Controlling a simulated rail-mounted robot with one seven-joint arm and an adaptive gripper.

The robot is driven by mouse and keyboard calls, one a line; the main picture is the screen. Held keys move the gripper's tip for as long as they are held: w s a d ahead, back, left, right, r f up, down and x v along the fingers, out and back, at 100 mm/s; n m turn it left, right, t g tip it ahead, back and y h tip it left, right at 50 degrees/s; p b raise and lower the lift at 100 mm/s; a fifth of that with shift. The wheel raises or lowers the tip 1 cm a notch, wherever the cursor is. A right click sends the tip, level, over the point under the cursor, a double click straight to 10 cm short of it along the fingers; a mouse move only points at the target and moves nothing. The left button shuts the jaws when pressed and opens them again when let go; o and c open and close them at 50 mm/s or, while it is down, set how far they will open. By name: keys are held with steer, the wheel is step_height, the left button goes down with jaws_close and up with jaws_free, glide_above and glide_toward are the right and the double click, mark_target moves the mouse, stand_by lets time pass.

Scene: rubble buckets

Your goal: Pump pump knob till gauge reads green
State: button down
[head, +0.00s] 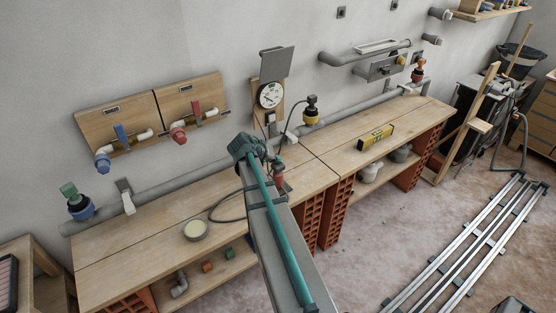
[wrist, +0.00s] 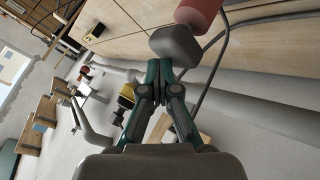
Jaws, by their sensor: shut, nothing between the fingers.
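The round pressure gauge (head: 270,95) with a white dial hangs on a wooden board on the wall; its needle is too small to read against any green zone. A red cylindrical part (wrist: 198,12) with a rounded grey end piece (wrist: 175,46) shows at the top of the wrist view, likely the pump knob; in the head view a small red part (head: 279,182) shows just right of my arm. My gripper (wrist: 160,70) is shut and empty, its fingertips just below the grey piece. Whether they touch it I cannot tell. In the head view my arm mostly hides the gripper.
A grey pipe (head: 165,185) runs along the wall behind the workbench (head: 110,265). A black and yellow valve (head: 311,110) stands right of the gauge. A dark hose (head: 228,219) curves over the bench.

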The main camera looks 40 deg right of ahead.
steer(key=shift+r+p, duration=0.7)
steer(key=shift+r, duration=1)
step_height(320, 180, up, 5)
steer(key=shift+p, duration=1.15)
